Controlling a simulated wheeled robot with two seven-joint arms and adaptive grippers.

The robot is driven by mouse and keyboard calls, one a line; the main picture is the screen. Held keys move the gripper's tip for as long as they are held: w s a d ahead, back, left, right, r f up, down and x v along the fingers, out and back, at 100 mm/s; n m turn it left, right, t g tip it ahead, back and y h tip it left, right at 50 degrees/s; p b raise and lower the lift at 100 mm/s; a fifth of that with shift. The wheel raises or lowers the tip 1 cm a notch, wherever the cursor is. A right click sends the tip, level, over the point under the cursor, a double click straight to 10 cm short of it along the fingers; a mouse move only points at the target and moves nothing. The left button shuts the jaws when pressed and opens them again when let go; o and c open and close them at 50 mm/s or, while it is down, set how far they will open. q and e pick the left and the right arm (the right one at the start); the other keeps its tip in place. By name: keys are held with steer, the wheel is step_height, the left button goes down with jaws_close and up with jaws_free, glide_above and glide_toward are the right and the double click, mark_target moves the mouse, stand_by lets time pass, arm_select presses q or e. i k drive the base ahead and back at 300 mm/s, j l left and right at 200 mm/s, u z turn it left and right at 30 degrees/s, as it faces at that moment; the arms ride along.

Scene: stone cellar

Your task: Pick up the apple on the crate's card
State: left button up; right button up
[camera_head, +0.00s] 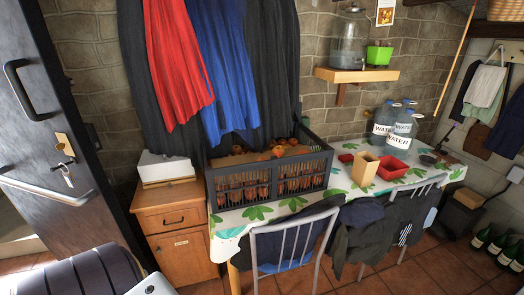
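A dark slatted crate (243,187) stands on the table, filled with reddish-orange apples (278,151) that show over its rim and through its slats. A flat brownish patch (236,159) shows in the left part of the crate top; I cannot tell whether it is the card. No single apple can be clearly picked out as lying on a card. Hanging dark, red and blue cloths cover the space above and behind the crate's left part. Neither of my grippers is in view.
The table (232,217) has a leaf-patterned cloth. Right of the crate stand a tan box (364,167), a red tray (393,168) and water jugs (403,132). A chair (296,240) with garments blocks the front. A wooden cabinet (180,250) and a door (55,130) are left.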

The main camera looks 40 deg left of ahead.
mark_target(278, 151)
steer(key=i+l+u, duration=0.3)
steer(key=u, duration=0.15)
steer(key=i+l+u, duration=0.2)
steer(key=l+u, duration=0.25)
steer(key=i+l+u, duration=0.15)
steer(key=l, duration=0.2)
steer(key=l+u, duration=0.2)
steer(key=l, duration=0.15)
steer(key=i+l+u, duration=0.15)
steer(key=l, duration=0.25)
